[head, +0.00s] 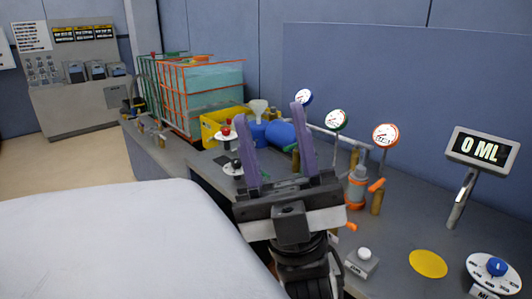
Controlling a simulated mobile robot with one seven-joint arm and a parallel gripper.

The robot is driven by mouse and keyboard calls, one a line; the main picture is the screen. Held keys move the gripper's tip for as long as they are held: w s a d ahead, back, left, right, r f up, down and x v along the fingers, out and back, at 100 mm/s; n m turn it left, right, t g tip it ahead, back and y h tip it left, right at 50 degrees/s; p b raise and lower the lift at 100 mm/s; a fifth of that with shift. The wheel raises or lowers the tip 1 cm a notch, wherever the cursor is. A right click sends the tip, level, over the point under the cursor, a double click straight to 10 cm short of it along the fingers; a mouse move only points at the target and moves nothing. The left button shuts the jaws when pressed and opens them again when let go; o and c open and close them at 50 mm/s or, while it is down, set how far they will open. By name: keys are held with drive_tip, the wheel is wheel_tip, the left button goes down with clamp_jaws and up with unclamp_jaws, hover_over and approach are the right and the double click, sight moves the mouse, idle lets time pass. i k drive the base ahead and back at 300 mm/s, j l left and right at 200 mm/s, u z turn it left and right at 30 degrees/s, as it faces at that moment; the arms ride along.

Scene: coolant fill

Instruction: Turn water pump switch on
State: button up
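My gripper (269,113) is in the middle of the head view, with its two purple fingers wide apart and pointing up and away. Nothing shows between the fingers at close range. No control is clearly marked as the water pump switch. A small grey box with a round white button (364,253) sits on the bench, right of my wrist, with a small label on its front. A white dial with a blue knob (496,267) is at the lower right. A red-topped control (226,131) stands left of the fingers. My gripper touches none of these visibly.
Gauges (385,136) and orange-handled valves line the bench back. A display (482,149) reads 0 ML. A yellow disc (428,263) lies flat at front right. A yellow crate (213,122), blue containers and caged tanks (203,95) stand farther back.

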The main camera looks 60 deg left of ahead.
sight(235, 164)
drive_tip(key=u, duration=1.95)
drive_tip(key=i+l+u, duration=0.3)
drive_tip(key=i+l, duration=0.6)
drive_tip(key=i, duration=0.1)
